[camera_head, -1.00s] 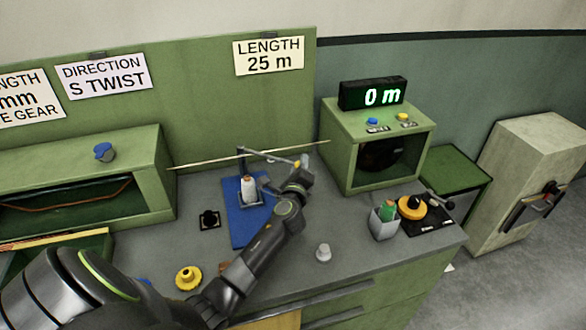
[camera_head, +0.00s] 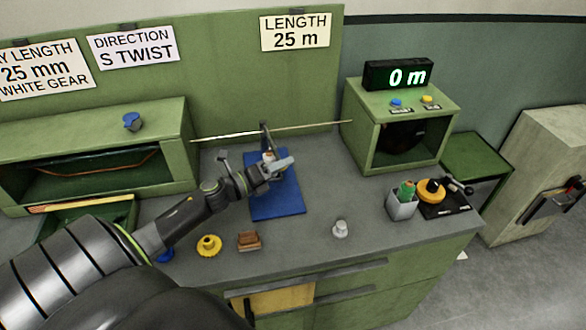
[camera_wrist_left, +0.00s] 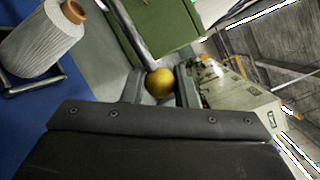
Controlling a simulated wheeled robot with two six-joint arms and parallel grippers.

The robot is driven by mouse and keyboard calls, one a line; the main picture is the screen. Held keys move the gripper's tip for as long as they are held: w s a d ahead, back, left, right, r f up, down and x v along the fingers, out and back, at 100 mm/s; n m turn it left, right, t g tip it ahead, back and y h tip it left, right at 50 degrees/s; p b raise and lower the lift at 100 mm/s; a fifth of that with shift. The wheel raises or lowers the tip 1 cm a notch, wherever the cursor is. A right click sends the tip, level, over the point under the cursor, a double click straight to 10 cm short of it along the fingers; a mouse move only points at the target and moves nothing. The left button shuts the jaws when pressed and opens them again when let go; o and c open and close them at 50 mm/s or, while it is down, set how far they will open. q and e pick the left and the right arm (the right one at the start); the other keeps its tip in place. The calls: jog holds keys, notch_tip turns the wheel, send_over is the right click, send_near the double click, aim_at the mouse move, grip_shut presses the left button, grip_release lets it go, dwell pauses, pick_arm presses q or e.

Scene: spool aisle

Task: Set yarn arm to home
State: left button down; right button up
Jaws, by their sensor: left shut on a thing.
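The yarn arm is a thin metal rod (camera_wrist_left: 133,35) with a gold ball knob (camera_wrist_left: 160,82) at its end. My left gripper (camera_wrist_left: 160,86) is shut on this knob, with one finger on each side. In the head view my left gripper (camera_head: 284,168) is over the blue board (camera_head: 283,203), by the yarn stand's dark post (camera_head: 265,138). It covers most of the rod there. A white yarn cone (camera_wrist_left: 42,42) with a brown tip stands upright on the blue board, beside the gripper in the wrist view. My right gripper is not in view.
A green box (camera_head: 365,150) with a 0 m display (camera_head: 397,75) stands to the right. A grey cup (camera_head: 402,207) and a yellow wheel (camera_head: 430,189) are at the right edge. A yellow knob (camera_head: 209,246), brown block (camera_head: 249,240) and grey knob (camera_head: 340,229) lie in front.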

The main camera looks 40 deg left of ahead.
pick_arm(q)
jog(key=shift+s+a+m+g+h+b, duration=0.3)
jog(key=shift+s+a+m+h+b, duration=0.2)
jog(key=shift+s+a+h+b, duration=0.55)
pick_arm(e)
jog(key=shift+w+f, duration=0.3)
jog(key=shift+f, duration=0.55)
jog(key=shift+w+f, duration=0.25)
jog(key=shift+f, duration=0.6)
pick_arm(q)
jog(key=shift+w+d, duration=0.2)
jog(key=shift+d, duration=0.1)
jog(key=c, duration=1.6)
grip_release()
jog(key=o, duration=0.4)
jog(key=shift+s+a, duration=0.1)
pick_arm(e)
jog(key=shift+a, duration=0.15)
pick_arm(q)
jog(key=shift+o, duration=0.2)
